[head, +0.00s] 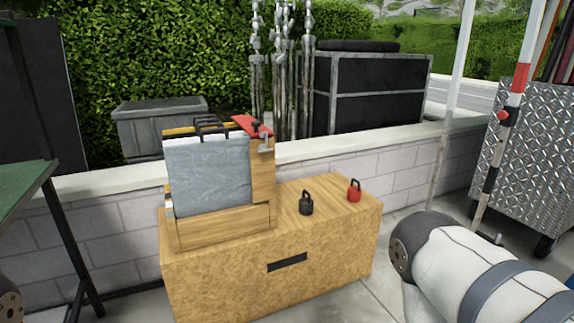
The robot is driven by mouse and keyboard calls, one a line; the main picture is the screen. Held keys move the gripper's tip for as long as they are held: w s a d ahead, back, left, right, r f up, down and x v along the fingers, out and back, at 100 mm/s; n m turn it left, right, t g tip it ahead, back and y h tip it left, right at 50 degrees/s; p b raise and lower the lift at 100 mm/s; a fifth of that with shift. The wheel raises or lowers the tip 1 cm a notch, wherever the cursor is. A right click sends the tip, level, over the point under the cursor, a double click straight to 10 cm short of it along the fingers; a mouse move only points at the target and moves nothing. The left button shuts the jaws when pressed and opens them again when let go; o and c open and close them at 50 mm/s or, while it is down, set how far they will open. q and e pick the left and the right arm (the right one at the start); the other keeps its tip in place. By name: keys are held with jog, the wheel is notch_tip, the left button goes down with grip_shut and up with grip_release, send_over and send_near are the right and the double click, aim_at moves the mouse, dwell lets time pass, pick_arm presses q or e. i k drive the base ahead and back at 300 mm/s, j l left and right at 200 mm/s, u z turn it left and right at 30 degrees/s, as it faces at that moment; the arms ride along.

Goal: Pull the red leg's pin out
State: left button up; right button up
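A slanted pole with a red band (520,78), white sections and dark sections stands at the right, in front of a diamond-plate metal cabinet. A small red knob (503,116) sticks out of its left side just below the red band. It looks like the head of a pin, but its shaft cannot be made out. Neither of my grippers shows. Only a sliver of my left arm shows at the lower left edge.
A wooden box (215,285) in the middle bears a crate of grey boards (208,175), a black weight (306,204) and a red weight (354,191). A plain white pole (452,100) stands left of the banded one. The metal cabinet (515,165) stands close behind.

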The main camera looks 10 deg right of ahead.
aim_at(502, 115)
jog(key=i+l+z, duration=0.15)
jog(key=i+z, duration=0.3)
jog(key=i+l+z, duration=0.1)
jog(key=z, duration=0.3)
jog(key=i+j+z, duration=0.15)
jog(key=i+z, duration=0.3)
jog(key=i+j+z, duration=0.15)
jog(key=i+z, duration=0.25)
jog(key=i+j+z, duration=0.25)
jog(key=z, duration=0.2)
